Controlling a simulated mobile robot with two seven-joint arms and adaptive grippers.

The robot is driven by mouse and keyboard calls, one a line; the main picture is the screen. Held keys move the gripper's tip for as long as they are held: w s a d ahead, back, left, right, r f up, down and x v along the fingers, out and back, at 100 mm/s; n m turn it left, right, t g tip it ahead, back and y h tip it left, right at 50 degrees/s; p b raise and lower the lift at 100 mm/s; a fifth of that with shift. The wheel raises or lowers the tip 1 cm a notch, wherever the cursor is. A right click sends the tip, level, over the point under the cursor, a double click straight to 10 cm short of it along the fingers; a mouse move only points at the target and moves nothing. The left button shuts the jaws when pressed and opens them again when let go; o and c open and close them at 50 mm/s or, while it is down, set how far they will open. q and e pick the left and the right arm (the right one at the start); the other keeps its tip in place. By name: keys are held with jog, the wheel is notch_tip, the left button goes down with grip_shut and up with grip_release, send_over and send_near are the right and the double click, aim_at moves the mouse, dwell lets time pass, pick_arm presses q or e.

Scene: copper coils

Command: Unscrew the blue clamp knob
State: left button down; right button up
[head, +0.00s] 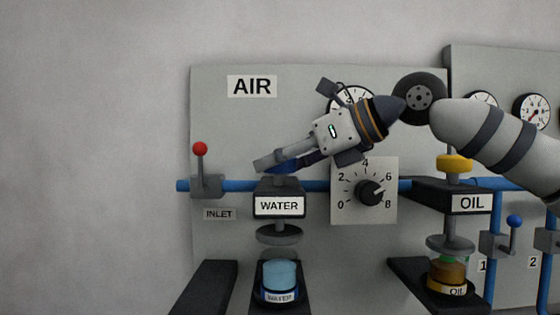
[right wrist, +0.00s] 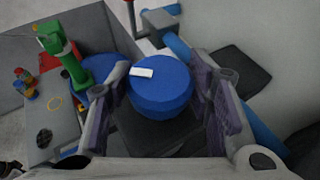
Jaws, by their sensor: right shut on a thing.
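The blue clamp knob (right wrist: 160,92) shows in the right wrist view as a round blue cap with a white mark on top. It lies between the purple pads of my right gripper (right wrist: 160,100), which is shut on it. In the head view the right gripper (head: 275,164) reaches in from the right, above the WATER clamp (head: 262,207), and its fingers hide most of the knob. My left gripper is not in view.
A dial plate (head: 348,208) and the yellow-knobbed OIL clamp (head: 430,195) stand to the right. A red-tipped INLET lever (head: 200,150) is at the left on a blue pipe. A green part (right wrist: 62,50) shows in the wrist view. Bare wall lies at far left.

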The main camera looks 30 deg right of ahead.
jog(key=n+y, duration=0.1)
jog(key=n+g+y, duration=0.1)
jog(key=shift+w+f+n+g, duration=0.15)
jog(key=shift+n+g, duration=0.15)
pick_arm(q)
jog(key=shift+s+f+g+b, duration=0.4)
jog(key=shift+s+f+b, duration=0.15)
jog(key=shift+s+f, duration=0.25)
pick_arm(e)
jog(key=shift+n+g+y, duration=1.1)
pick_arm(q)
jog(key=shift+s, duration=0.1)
pick_arm(e)
jog(key=shift+n, duration=0.3)
jog(key=o, duration=1.2)
jog(key=v, duration=1.2)
jog(key=shift+d, duration=0.1)
